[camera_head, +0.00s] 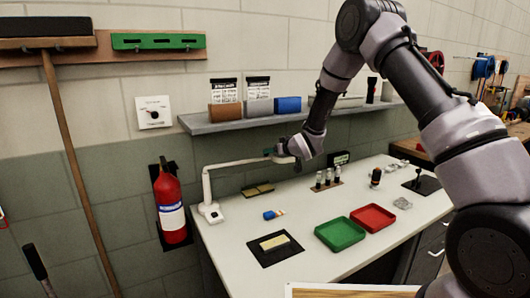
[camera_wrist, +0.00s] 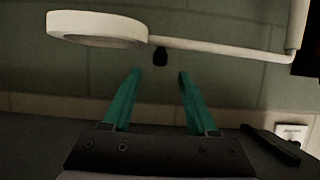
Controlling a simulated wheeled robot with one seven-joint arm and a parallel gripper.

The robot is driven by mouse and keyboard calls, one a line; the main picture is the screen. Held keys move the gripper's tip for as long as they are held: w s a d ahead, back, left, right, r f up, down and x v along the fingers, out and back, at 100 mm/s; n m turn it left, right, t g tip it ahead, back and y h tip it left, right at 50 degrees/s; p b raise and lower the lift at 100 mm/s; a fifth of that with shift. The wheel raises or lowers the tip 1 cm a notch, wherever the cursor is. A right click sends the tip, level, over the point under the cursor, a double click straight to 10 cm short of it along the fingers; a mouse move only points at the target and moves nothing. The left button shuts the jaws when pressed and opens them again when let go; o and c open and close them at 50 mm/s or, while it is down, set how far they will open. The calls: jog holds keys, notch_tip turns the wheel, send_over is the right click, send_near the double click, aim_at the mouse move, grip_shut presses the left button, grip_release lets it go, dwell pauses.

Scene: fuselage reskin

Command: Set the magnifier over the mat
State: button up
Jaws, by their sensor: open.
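The magnifier (camera_head: 235,163) is a white jointed arm on a post at the bench's left end. Its round white head (camera_wrist: 97,28) and long arm show in the wrist view; in the head view my gripper and wrist partly hide the head. A small black knob (camera_wrist: 160,57) sits by the head, beyond and between my fingertips. My gripper (camera_head: 271,153) is by the magnifier's head end, its teal fingers (camera_wrist: 156,75) open and empty. The black mat (camera_head: 269,262) lies on the bench's front left, with a yellowish block (camera_head: 274,242) on it. The magnifier head is behind the mat, not above it.
A wall shelf (camera_head: 232,125) with bins runs close behind my gripper.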

aim_at(255, 160)
jog(key=x, duration=0.7)
grip_shut()
dwell(1.3)
